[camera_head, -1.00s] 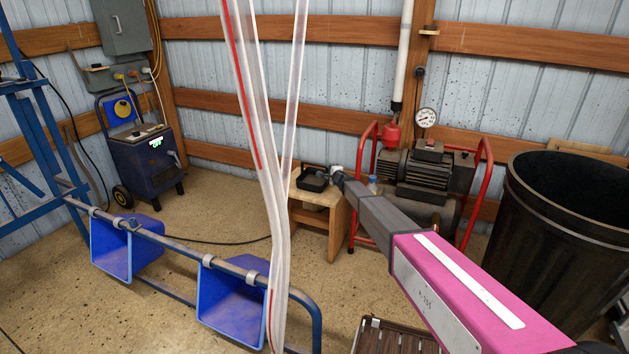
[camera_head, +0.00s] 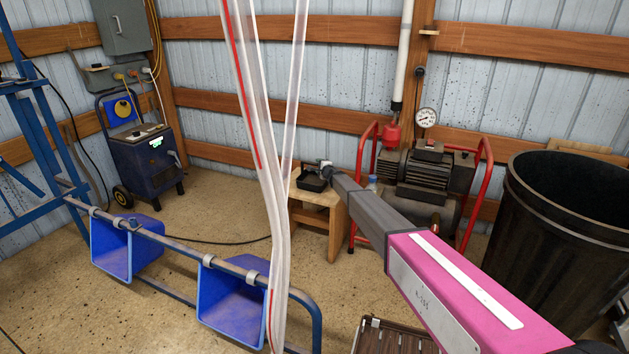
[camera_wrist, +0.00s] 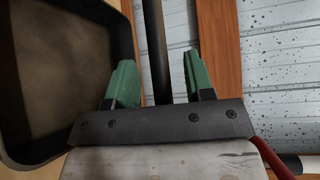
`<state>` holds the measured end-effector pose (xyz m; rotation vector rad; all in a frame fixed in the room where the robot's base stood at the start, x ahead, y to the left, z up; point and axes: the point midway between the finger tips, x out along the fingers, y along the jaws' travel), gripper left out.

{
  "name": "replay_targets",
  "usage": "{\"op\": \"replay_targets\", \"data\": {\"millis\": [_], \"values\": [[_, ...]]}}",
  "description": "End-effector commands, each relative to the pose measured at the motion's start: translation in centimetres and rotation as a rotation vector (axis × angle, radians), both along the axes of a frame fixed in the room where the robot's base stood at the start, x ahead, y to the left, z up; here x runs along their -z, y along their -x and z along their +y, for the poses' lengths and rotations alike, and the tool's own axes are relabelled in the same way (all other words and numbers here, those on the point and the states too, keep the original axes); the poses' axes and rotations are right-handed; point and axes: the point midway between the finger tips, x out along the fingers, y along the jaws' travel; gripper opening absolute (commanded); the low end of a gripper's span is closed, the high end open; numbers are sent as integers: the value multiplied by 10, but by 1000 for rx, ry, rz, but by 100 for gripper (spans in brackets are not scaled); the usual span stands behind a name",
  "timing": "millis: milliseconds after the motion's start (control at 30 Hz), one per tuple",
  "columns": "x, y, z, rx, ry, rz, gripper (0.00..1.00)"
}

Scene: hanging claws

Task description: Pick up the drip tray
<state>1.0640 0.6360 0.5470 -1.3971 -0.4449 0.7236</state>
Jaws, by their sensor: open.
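The drip tray (camera_head: 312,183) is a small black open tray on a low wooden stool in the head view. In the wrist view the tray (camera_wrist: 12,90) fills the left side, with its dark rim and brownish inside showing. My gripper (camera_wrist: 158,62) is open, with two green fingers apart. The left finger overlaps the tray's right edge in the picture; I cannot tell whether it touches. A dark upright bar shows between the fingers; I cannot tell what it belongs to. In the head view my gripper (camera_head: 325,167) is small, at the tray's upper right.
The wooden stool (camera_head: 323,220) stands near the wall. A pump with a red frame (camera_head: 425,175) is close to its right. Clear hanging tubes (camera_head: 275,180) pass in front of the stool's left side. Blue bins (camera_head: 235,300) hang lower left. A black barrel (camera_head: 560,230) stands right.

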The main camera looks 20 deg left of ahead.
Motion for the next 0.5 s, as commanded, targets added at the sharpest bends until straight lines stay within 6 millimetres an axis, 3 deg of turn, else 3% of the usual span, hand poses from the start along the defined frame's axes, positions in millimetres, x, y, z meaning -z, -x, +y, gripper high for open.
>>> {"op": "replay_targets", "data": {"millis": [167, 300, 500], "values": [[0, 0, 0, 0, 0, 0, 48], [0, 0, -1, 0, 0, 0, 3], [-1, 0, -1, 0, -1, 0, 0]]}}
